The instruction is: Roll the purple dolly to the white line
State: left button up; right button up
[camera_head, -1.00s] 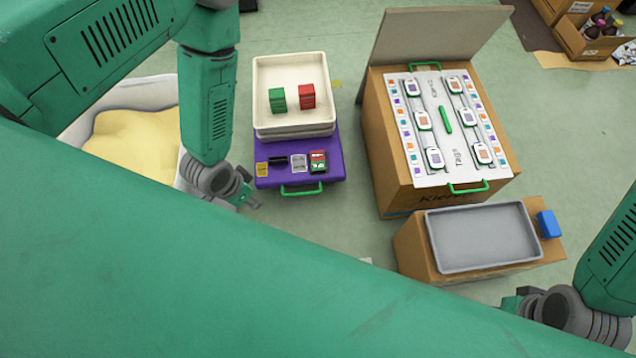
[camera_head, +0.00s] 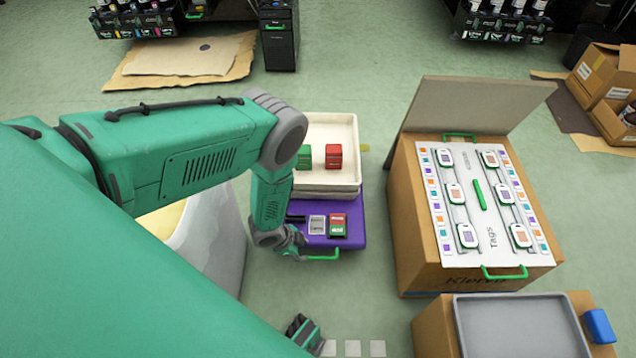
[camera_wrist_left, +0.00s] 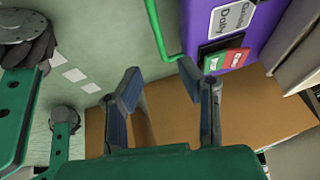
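The purple dolly (camera_head: 354,222) stands on the floor in the middle of the head view, with white trays (camera_head: 348,130) on it. Its green front handle (camera_head: 325,257) is a thin bar, also seen in the wrist view (camera_wrist_left: 157,28). My left gripper (camera_head: 297,252) is at the left end of the handle in the head view. In the wrist view its two fingers (camera_wrist_left: 160,74) are spread and empty, with the handle just beyond their tips. White floor squares (camera_head: 352,348) form a broken line in front of the dolly; they also show in the wrist view (camera_wrist_left: 75,75). My right gripper is not seen.
A cardboard box with a tag board (camera_head: 480,205) stands right of the dolly. A lower box with a grey tray (camera_head: 520,325) is in front of it. A whitish bin (camera_head: 215,240) is close at the left. Floor between dolly and squares looks clear.

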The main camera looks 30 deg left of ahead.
aim_at(317, 257)
pick_arm(q)
jog(key=b+x, duration=0.6)
jog(key=x, duration=0.5)
jog(key=shift+f, duration=0.15)
grip_shut()
